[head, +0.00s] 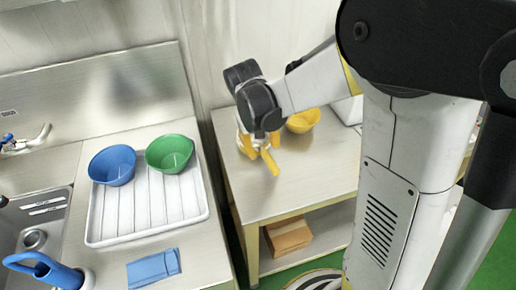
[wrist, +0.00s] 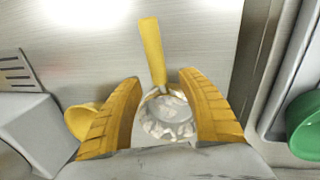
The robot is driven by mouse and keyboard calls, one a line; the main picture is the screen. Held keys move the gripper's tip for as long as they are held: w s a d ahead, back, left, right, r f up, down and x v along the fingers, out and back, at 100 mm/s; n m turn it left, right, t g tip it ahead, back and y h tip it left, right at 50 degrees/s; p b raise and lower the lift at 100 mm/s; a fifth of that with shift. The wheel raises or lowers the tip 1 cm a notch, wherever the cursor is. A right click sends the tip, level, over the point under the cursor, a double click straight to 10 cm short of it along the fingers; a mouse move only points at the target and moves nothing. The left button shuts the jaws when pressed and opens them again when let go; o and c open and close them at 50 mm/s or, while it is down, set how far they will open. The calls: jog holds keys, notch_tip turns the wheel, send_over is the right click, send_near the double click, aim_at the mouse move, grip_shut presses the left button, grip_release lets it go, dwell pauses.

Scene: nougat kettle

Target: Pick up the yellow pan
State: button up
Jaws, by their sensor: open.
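The yellow pan shows in the wrist view as a long yellow handle (wrist: 152,52) pointing up the picture. It joins a round body with pale, chunky contents (wrist: 167,118) between my fingers. My gripper (wrist: 165,88) is open, with one yellow finger on each side of the round body. I cannot tell whether either finger touches it. In the head view my gripper (head: 259,152) is over the left part of the steel table (head: 310,165). There it hides most of the pan, and yellow fingers and handle are hard to tell apart.
A yellow bowl (head: 303,120) stands close by on the table, partly behind my left finger in the wrist view. A grey box (wrist: 35,132) is farther left. Blue (head: 112,165) and green (head: 170,153) bowls sit on the white drainer (head: 150,215). The table's front is clear.

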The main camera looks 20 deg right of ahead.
aim_at(264, 152)
jog(key=f, duration=0.1)
jog(key=f+b, duration=0.1)
jog(key=f, duration=0.1)
jog(key=shift+w+d+f, duration=0.15)
jog(key=shift+d+f, duration=0.15)
jog(key=shift+d, duration=0.05)
jog(key=shift+r, duration=0.1)
grip_shut()
